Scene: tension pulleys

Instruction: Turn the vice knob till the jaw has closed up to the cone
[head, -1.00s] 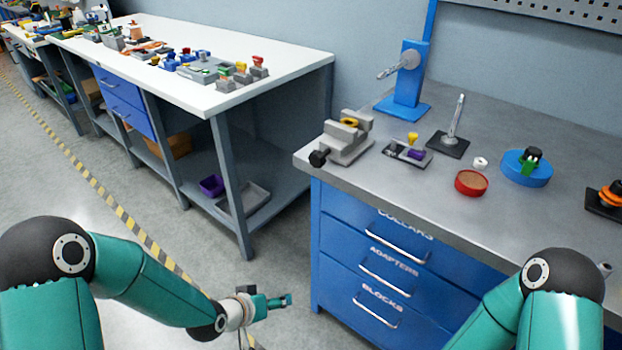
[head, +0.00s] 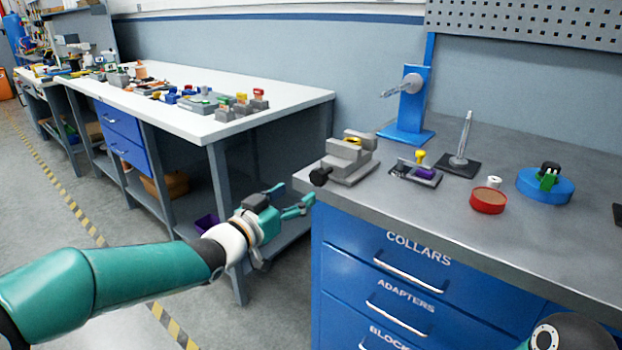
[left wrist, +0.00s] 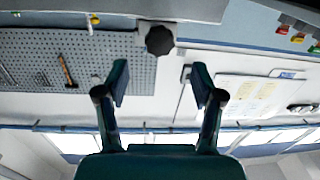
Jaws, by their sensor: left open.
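The grey vice (head: 348,160) stands at the left corner of the blue workbench's top. Its black knob (head: 320,176) faces left, over the bench edge. A yellow piece (head: 353,141), likely the cone, shows between the jaws; the gap around it is too small to judge. My left gripper (head: 296,202) is open and empty, below and left of the knob, apart from it. In the left wrist view the knob (left wrist: 159,40) shows beyond and between the two open fingers (left wrist: 160,88). My right gripper is not in view; only part of my right arm shows at the lower right.
On the bench (head: 420,215) stand a small tray with a yellow and a purple piece (head: 416,172), a spindle on a black base (head: 461,150), a red round container (head: 487,200) and a blue disc (head: 545,186). A white table (head: 290,92) stands behind at left.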

